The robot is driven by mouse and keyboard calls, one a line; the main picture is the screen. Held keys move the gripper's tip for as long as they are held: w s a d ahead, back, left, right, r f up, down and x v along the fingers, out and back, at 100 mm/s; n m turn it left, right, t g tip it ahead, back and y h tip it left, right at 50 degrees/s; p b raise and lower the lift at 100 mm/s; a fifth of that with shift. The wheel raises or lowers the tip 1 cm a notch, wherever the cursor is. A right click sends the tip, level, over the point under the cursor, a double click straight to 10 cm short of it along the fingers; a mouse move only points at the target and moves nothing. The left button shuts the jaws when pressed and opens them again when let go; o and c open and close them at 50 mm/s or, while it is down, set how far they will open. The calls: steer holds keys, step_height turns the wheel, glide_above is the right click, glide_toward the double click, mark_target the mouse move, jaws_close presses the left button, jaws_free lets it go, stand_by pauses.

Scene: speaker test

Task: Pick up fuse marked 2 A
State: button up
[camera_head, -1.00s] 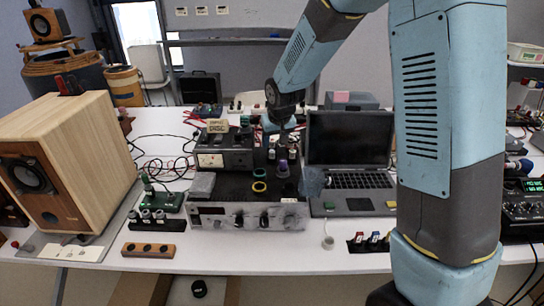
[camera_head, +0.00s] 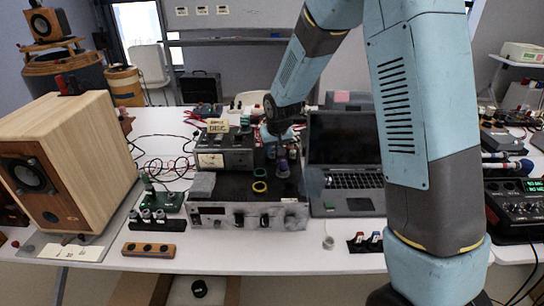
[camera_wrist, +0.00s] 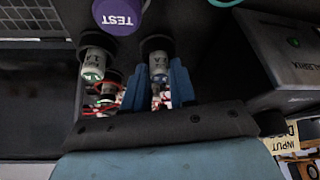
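In the wrist view, two pale, dark-ended cylindrical fuses with small printed labels stand out from dark round holders. One fuse (camera_wrist: 158,66) is in line with the space between the two blue fingers of my gripper (camera_wrist: 158,88). Narrow gaps seem to show on both sides of it, so the fingers look open around it. The other fuse (camera_wrist: 93,64) is to the left, outside the fingers. The labels appear turned and are too small to read surely. In the head view, my gripper (camera_head: 281,146) is over the back of the black-topped test unit (camera_head: 250,214), and the fuses are hard to make out.
A purple TEST cap (camera_wrist: 118,15) is close to the fuses. A wooden speaker (camera_head: 80,150) is far left.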

jaws_close()
steer(key=shift+r, duration=0.1)
